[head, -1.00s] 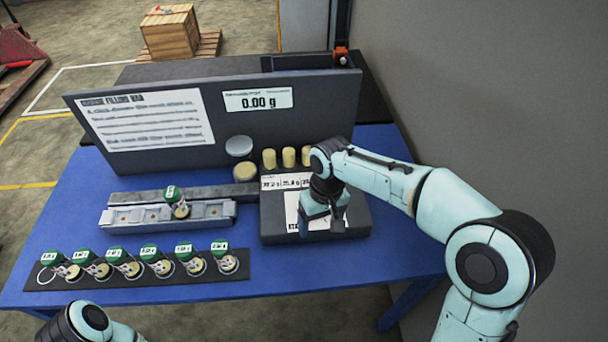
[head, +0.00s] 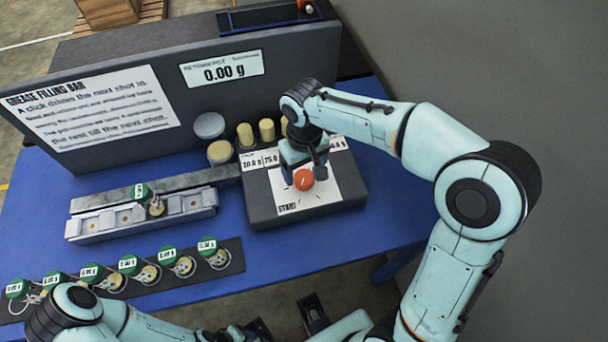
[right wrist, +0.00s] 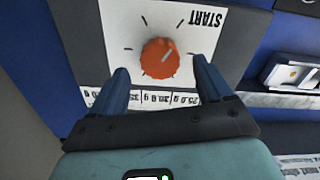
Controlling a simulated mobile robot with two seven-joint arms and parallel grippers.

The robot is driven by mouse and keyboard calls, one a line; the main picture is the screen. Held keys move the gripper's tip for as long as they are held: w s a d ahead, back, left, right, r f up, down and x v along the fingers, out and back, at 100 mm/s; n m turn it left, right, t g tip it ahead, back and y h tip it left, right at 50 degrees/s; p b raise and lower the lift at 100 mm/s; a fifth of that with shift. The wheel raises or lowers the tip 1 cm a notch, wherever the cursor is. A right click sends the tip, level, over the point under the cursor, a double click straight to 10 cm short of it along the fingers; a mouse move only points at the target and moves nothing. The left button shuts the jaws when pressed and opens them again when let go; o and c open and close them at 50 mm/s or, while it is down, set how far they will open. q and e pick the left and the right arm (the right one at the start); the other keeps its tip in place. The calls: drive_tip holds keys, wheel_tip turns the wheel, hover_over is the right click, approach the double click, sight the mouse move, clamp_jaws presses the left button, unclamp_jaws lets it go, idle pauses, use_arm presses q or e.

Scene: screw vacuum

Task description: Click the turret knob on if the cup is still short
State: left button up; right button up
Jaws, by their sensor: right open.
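The orange-red turret knob (head: 303,179) sits on the white dial plate of a dark box. In the right wrist view the knob (right wrist: 158,58) has a pale line slanting to the upper right, the side where START is printed. My right gripper (head: 303,172) is over the knob, pointing down. Its fingers (right wrist: 161,70) are apart, one to each side of the knob, not touching it; their exact height is unclear. One small cup with a green tag (head: 157,208) stands on the grey rail. Its fill level cannot be told. The display (head: 222,69) reads 0.00 g.
Several green-tagged cups (head: 130,264) stand on a dark strip at the front left. An upright panel (head: 110,150) closes off the back. Blue table (head: 215,226) is bare between strip and box.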

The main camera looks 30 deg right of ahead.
sight(304, 177)
drive_tip(key=shift+f, duration=1.75)
drive_tip(key=c, duration=1)
drive_tip(key=shift+c, duration=0.2)
drive_tip(key=shift+m, duration=0.3)
drive_tip(key=m, duration=0.5)
drive_tip(key=shift+m, duration=0.3)
drive_tip(key=m, duration=0.5)
drive_tip(key=shift+m, duration=0.3)
drive_tip(key=shift+r, duration=0.1)
